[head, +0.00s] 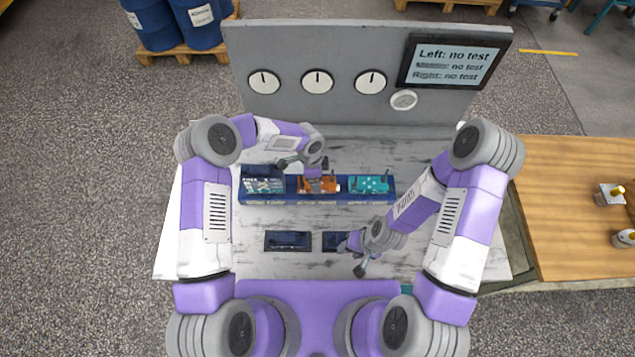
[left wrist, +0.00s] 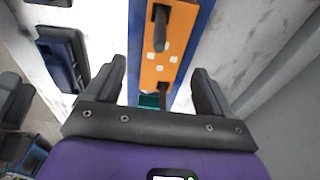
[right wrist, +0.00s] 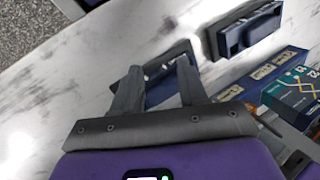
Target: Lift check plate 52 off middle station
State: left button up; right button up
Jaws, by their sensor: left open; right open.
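An orange plate (head: 318,187) lies on the middle station of the long blue rack (head: 290,201); no number on it is readable. In the left wrist view the orange plate (left wrist: 158,68) shows a dark upright grip and a few pale squares. My left gripper (head: 305,164) is open above the plate's far side, its fingers on either side of it and apart from it. My right gripper (right wrist: 159,67) is open and empty near the front of the table, over a dark tray (right wrist: 165,85). In the head view the right gripper (head: 352,256) partly hides that tray.
Another dark tray (head: 288,241) lies in front. Behind stands a panel with three dials and a screen (head: 452,62) reading "no test".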

pick_arm(q)
jog(key=shift+d+f, duration=0.15)
jog(key=shift+f, duration=0.7)
jog(key=shift+d+f, duration=0.1)
jog(key=shift+f, duration=0.75)
jog(key=shift+w, duration=0.1)
jog(key=c, duration=1.4)
jog(key=shift+c, duration=0.6)
jog(key=shift+r, duration=0.1)
